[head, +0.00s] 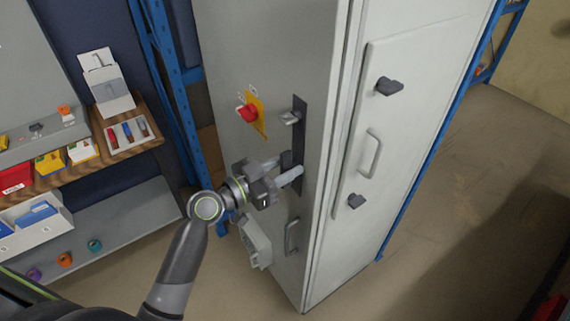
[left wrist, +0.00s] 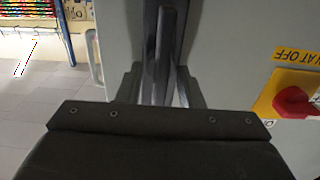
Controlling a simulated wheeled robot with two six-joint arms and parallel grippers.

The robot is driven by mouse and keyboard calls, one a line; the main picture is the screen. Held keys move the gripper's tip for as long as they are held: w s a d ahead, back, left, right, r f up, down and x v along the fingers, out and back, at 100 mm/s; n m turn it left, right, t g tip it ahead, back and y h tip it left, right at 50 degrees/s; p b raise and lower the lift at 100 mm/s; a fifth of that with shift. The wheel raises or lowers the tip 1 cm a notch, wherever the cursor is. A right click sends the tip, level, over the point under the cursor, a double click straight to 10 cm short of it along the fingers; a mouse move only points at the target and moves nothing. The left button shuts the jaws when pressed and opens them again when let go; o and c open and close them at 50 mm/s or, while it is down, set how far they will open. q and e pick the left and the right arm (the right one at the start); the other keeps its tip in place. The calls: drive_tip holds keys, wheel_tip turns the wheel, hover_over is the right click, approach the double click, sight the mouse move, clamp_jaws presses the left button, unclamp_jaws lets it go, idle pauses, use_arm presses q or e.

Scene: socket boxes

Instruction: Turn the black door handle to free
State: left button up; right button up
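The grey cabinet (head: 262,55) has a long black plate (head: 300,127) on its left face, with a grey catch near its top. The black door handle (head: 286,158) stands on the lower part of this plate, partly hidden by my left gripper. In the left wrist view the handle (left wrist: 165,50) is a dark upright bar between the fingers. My left gripper (head: 277,172) is at the handle, its fingers spread to either side of it. The fingers (left wrist: 163,88) look open; contact with the handle cannot be made out. My right gripper is out of view.
A red rotary switch (head: 248,112) on a yellow plate is left of the handle; it also shows in the left wrist view (left wrist: 294,101). A grey box (head: 255,241) and a pull handle (head: 291,237) are below. Shelves (head: 125,152) stand left.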

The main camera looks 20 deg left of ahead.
use_arm(q)
clamp_jaws()
drive_tip(key=shift+n, duration=0.3)
drive_tip(key=n, duration=0.2)
drive_tip(key=shift+w+a+n, duration=0.1)
drive_tip(key=shift+a+n, duration=0.05)
drive_tip(key=shift+n, duration=0.15)
drive_tip(key=n, duration=0.3)
drive_tip(key=shift+w+a+n, duration=0.1)
drive_tip(key=shift+a+n, duration=0.05)
drive_tip(key=shift+n, duration=0.15)
drive_tip(key=n, duration=0.2)
drive_tip(key=n+p, duration=0.1)
drive_tip(key=n, duration=0.2)
drive_tip(key=shift+w+a+f, duration=0.1)
drive_tip(key=shift+a+f, duration=0.05)
drive_tip(key=shift+f, duration=0.05)
drive_tip(key=n, duration=0.2)
drive_tip(key=n+p, duration=0.1)
drive_tip(key=n, duration=0.1)
drive_tip(key=n+p, duration=0.1)
drive_tip(key=n, duration=0.1)
drive_tip(key=shift+f, duration=0.3)
